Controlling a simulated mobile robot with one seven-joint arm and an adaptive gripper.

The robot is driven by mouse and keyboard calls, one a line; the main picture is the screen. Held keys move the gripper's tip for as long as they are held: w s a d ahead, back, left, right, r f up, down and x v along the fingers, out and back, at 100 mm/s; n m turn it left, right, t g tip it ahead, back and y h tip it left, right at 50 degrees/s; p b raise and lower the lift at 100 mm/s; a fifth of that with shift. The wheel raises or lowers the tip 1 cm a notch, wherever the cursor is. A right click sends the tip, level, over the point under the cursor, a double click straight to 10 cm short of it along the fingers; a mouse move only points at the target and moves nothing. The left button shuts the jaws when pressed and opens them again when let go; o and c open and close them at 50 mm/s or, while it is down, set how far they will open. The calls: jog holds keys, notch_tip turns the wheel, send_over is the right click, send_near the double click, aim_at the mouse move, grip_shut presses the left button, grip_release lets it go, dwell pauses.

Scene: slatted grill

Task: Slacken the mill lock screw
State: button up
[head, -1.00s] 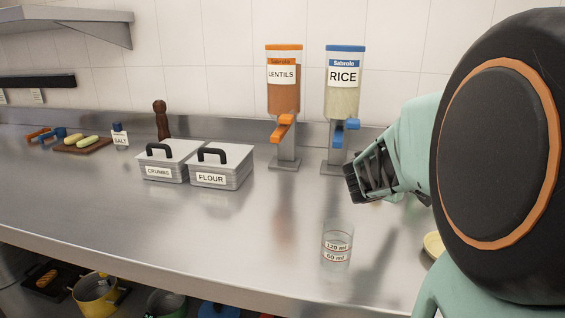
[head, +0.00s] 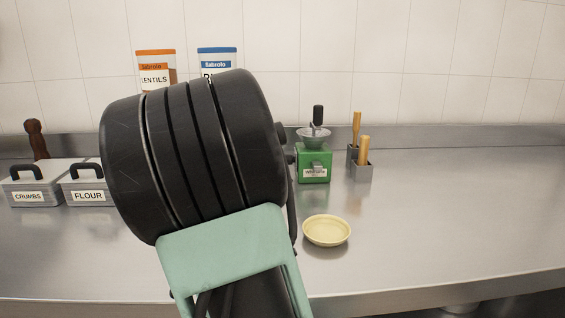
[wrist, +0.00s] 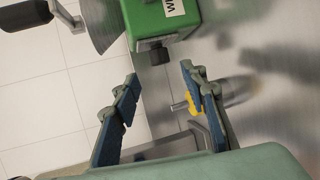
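The green mill (head: 314,170) stands on the steel counter right of my arm, with a grey hopper and a dark crank handle on top. In the wrist view the mill (wrist: 160,22) is tilted at the top. A dark knob (wrist: 152,54), which looks like the lock screw, sticks out of its side. My gripper (wrist: 160,77) is open and empty; its two blue-padded fingers are apart, with the knob beyond the tips and roughly between them. I see no contact. In the head view my arm hides the gripper.
A pale yellow bowl (head: 327,231) sits in front of the mill. Grey holders (head: 361,171) with wooden handles stand close to its right. Crumbs (head: 33,186) and flour (head: 86,190) boxes are at left. Lentils (head: 155,66) and rice (head: 217,58) dispensers stand behind my arm. The counter's right side is clear.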

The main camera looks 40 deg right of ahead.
aim_at(289, 159)
jog(key=x, duration=0.8)
jog(key=shift+b, duration=0.4)
grip_shut()
